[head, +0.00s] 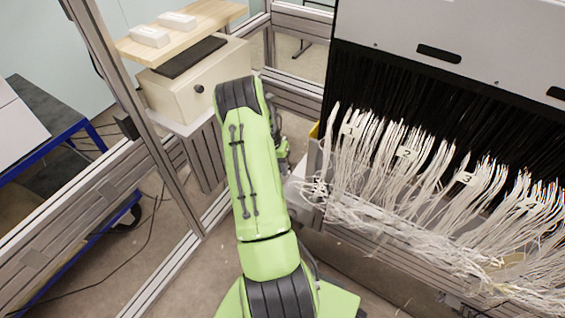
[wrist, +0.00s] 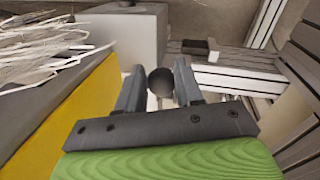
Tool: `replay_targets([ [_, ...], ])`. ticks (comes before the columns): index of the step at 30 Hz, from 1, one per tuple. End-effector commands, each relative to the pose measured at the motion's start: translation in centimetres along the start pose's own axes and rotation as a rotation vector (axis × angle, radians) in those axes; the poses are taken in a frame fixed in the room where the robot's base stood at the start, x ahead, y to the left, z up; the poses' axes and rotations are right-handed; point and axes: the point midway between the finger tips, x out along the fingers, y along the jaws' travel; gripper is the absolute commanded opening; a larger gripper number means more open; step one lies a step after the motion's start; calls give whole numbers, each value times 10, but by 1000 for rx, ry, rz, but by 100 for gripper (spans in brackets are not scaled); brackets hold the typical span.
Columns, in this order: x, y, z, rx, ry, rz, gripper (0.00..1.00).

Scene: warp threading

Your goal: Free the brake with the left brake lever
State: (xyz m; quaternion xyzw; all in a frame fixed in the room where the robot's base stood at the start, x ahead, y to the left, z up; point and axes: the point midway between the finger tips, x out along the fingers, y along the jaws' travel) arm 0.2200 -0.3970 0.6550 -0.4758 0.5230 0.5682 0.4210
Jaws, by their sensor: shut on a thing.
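In the wrist view, the left brake lever shows as a dark round knob (wrist: 161,83). It sits between the two grey fingers of my gripper (wrist: 158,73), which is shut on it. The lever's shaft is hidden behind the knob and the fingers, so I cannot tell its angle. In the head view, my green arm reaches down beside the left end of the machine, and it hides the lever and the fingers.
Pale numbered thread bundles (head: 410,175) hang close on the right of my arm. A yellow panel (wrist: 75,115) is left of my gripper in the wrist view. A beige box (head: 195,85) and metal frame posts (head: 150,145) stand on the left.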

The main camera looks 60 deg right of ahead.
Motion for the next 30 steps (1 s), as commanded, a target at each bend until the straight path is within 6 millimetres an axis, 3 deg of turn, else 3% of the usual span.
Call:
replay_targets([
  [1, 7, -7, 9, -12, 2, -1, 0],
  [7, 16, -11, 17, 12, 131, 23, 0],
  [15, 24, -14, 21, 32, 225, 37, 0],
  [30, 26, -14, 22, 37, 247, 43, 0],
])
